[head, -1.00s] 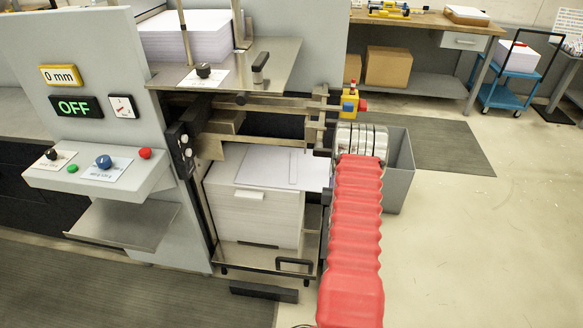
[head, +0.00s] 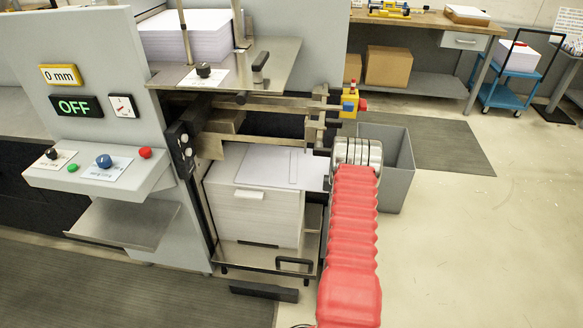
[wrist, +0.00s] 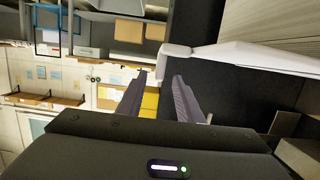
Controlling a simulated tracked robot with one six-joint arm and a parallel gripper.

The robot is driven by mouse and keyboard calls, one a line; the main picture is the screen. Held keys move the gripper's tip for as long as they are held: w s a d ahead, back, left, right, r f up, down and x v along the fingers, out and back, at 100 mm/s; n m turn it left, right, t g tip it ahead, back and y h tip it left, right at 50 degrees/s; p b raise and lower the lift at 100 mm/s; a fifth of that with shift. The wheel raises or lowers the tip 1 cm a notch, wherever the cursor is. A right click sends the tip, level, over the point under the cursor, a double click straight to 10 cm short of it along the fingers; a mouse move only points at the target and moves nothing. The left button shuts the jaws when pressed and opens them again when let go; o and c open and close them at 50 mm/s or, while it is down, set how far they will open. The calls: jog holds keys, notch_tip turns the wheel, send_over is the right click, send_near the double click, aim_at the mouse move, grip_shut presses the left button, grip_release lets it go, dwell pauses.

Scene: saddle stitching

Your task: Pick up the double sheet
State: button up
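A white sheet (head: 314,172) lies on top of the paper stack (head: 252,213) in the machine's lower bay. Its right part sticks out past the stack towards my arm. I cannot tell whether it is double. My gripper's fingers are hidden in the head view, beyond the metal end of my red-sleeved arm. In the wrist view my gripper (wrist: 160,80) is open, with a clear gap between its two dark fingers. A pale, thin piece (wrist: 235,54) reaches in from the right, ending just beyond the fingertips; I cannot tell whether it is the sheet.
The machine's metal rails (head: 265,104) and upper plate (head: 282,68) stand above the stack. A control box with a red knob (head: 362,105) sits close to my arm's end. A grey bin (head: 397,160) stands just right of it. The floor further right is open.

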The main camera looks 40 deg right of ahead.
jog(key=shift+d, duration=0.1)
jog(key=shift+x, duration=2.55)
jog(key=shift+f, duration=0.1)
jog(key=shift+c, duration=0.6)
grip_shut()
